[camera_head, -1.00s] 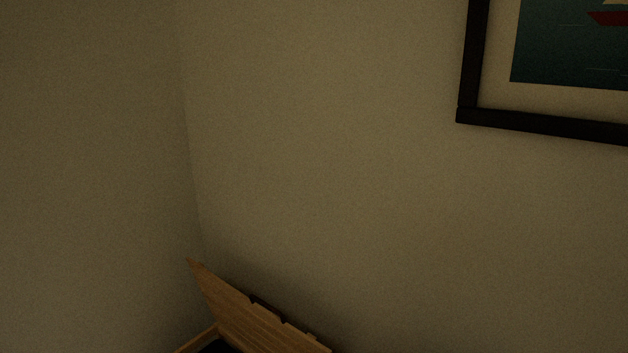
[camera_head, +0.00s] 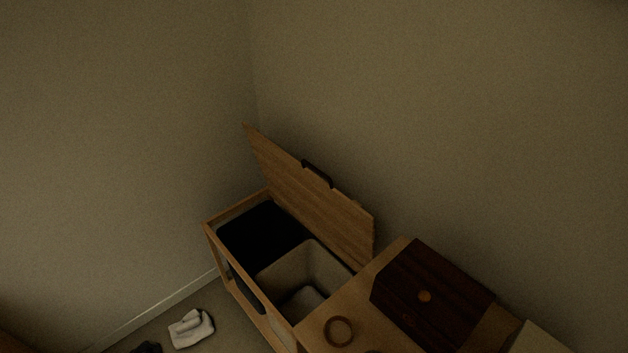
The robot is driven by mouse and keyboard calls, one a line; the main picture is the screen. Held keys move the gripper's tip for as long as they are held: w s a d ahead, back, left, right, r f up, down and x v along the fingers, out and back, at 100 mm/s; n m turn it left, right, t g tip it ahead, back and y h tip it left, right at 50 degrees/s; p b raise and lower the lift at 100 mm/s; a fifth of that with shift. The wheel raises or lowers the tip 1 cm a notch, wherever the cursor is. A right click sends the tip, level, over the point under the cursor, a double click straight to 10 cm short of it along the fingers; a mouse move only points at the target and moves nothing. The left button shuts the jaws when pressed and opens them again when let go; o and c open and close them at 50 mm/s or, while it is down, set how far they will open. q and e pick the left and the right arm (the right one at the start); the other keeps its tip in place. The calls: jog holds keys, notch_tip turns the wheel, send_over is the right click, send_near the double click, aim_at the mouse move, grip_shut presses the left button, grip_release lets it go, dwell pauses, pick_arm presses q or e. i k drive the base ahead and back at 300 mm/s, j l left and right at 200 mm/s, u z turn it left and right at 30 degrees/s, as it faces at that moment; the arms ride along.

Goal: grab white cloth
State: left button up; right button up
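A white cloth (camera_head: 191,328) lies crumpled on the floor at the lower left of the head view, left of a wooden hamper and apart from it. Neither of my grippers shows in the head view, so I cannot see whether they are open or shut.
The wooden hamper (camera_head: 212,238) has its lid (camera_head: 305,195) raised, with a black bin (camera_head: 262,236) and a beige bin (camera_head: 322,262) inside. A dark box (camera_head: 432,297) and a ring (camera_head: 338,331) sit on the wooden top at right. A dark item (camera_head: 146,348) lies beside the cloth.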

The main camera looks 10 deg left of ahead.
aim_at(195, 327)
jog(key=k+j+u, duration=0.2)
jog(key=u, duration=0.2)
jog(key=k+j+u, duration=0.2)
jog(key=j+u, duration=0.2)
jog(key=k+j+u, duration=0.15)
jog(key=u, duration=0.3)
jog(key=i+u, duration=0.2)
jog(key=i, duration=0.5)
